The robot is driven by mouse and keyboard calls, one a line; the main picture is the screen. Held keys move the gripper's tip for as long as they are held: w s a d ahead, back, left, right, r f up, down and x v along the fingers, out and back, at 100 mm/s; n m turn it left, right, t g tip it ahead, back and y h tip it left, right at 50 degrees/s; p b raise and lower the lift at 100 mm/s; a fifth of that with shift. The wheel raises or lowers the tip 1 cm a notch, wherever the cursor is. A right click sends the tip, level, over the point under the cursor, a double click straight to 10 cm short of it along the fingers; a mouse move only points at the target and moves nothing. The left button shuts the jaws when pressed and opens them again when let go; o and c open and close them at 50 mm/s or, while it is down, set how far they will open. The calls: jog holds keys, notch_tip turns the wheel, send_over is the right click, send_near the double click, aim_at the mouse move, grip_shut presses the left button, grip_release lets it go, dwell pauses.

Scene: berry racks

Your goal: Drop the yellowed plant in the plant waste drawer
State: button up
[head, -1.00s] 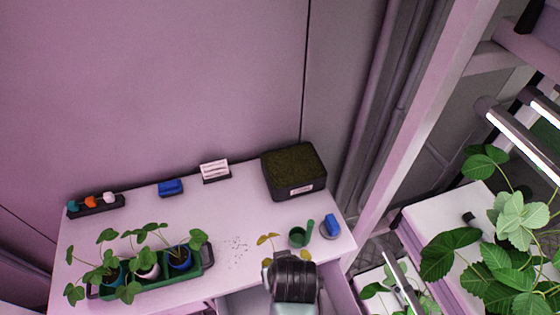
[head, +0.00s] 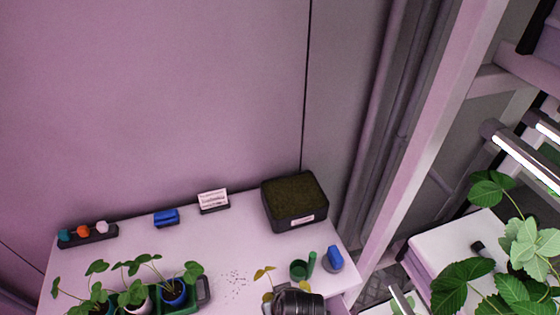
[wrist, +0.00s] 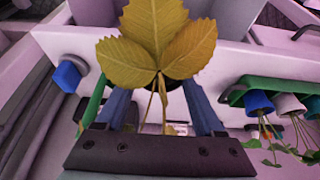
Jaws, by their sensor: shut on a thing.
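The yellowed plant (wrist: 155,45) has three broad yellow leaves and thin stems. It fills the upper middle of the wrist view, and part of it shows as small yellowish leaves in the head view (head: 264,273). My gripper (wrist: 158,88) has blue fingers and is shut on the plant, with the leaves standing beyond the fingertips. The leaves hide the fingertips and the exact grip point. In the head view my black wrist covers the bench's front edge. The plant waste drawer cannot be made out clearly, and no drawer label is readable.
A leafy rack (head: 490,265) stands at right.

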jog(key=o, duration=1.4)
jog(key=shift+f, duration=0.1)
jog(key=shift+o, duration=0.2)
jog(key=v, duration=1.3)
jog(key=shift+b, duration=0.45)
jog(key=w+r+m+t+h+b, duration=0.1)
jog(key=w+r+t, duration=0.55)
jog(key=r, duration=0.75)
jog(key=w+r+m+t, duration=0.1)
jog(key=w+r+t, duration=0.55)
jog(key=r, duration=0.65)
jog(key=s+a+r+t, duration=0.1)
jog(key=s+r+t, duration=0.3)
jog(key=r, duration=0.9)
jog(key=s+r+m+t, duration=0.1)
jog(key=s+r+t, duration=0.4)
jog(key=r, duration=0.8)
jog(key=shift+s+a+m+t+b, duration=0.3)
jog(key=shift+a+t+b, duration=0.1)
jog(key=shift+t, duration=0.2)
